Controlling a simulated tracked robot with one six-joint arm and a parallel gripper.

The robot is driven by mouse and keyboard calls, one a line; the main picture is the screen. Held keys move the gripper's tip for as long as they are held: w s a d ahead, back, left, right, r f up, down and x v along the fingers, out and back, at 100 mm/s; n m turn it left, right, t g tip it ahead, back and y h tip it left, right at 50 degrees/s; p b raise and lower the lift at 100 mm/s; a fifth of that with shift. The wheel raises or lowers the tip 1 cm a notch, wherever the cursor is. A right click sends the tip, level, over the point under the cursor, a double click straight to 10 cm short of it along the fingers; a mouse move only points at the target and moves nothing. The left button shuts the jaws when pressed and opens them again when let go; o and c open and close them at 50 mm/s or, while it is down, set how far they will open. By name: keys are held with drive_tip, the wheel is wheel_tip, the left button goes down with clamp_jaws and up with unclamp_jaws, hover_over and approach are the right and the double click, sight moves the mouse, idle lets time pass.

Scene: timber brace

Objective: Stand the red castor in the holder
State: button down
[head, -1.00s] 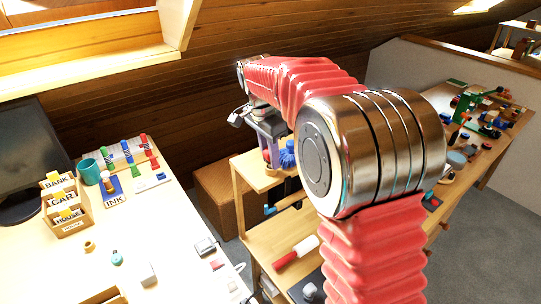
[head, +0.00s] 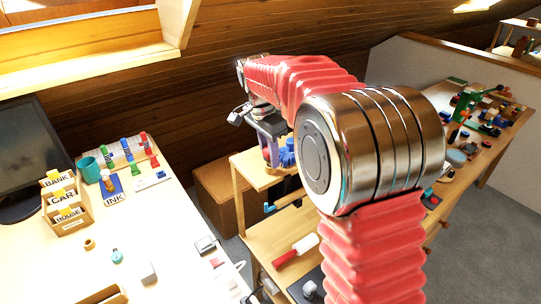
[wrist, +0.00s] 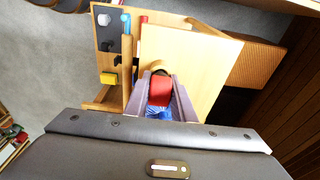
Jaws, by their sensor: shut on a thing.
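In the wrist view, my gripper (wrist: 172,98) is shut on the red castor (wrist: 160,90), which sits between the two jaws. A dark round part shows at its far end. Something blue (wrist: 158,113) shows just on the near side of the castor, partly hidden by the jaws. In the head view, my gripper (head: 271,148) points down over the upper wooden shelf (head: 250,172). A blue thing (head: 287,154) stands right beside it there. I cannot tell whether the castor touches the shelf or the blue thing, and I cannot pick out the holder for certain.
A lower shelf holds a red-and-white roller-like thing (head: 296,249). A light desk (head: 180,255) at left carries card boxes (head: 64,210) and a teal mug (head: 90,170). A cluttered bench (head: 470,150) lies at right. A yellow block (wrist: 108,78) shows in the wrist view.

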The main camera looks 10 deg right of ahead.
drive_tip(key=shift+s+f, duration=0.15)
drive_tip(key=shift+f, duration=0.1)
drive_tip(key=c, duration=1.4)
unclamp_jaws()
drive_tip(key=shift+a, duration=0.1)
drive_tip(key=shift+c, duration=0.2)
drive_tip(key=shift+r, duration=0.25)
wheel_tip(320, 180, up, 13)
drive_tip(key=a, duration=0.1)
drive_tip(key=shift+s+a, duration=0.3)
drive_tip(key=shift+a, duration=0.1)
drive_tip(key=shift+r, duration=0.1)
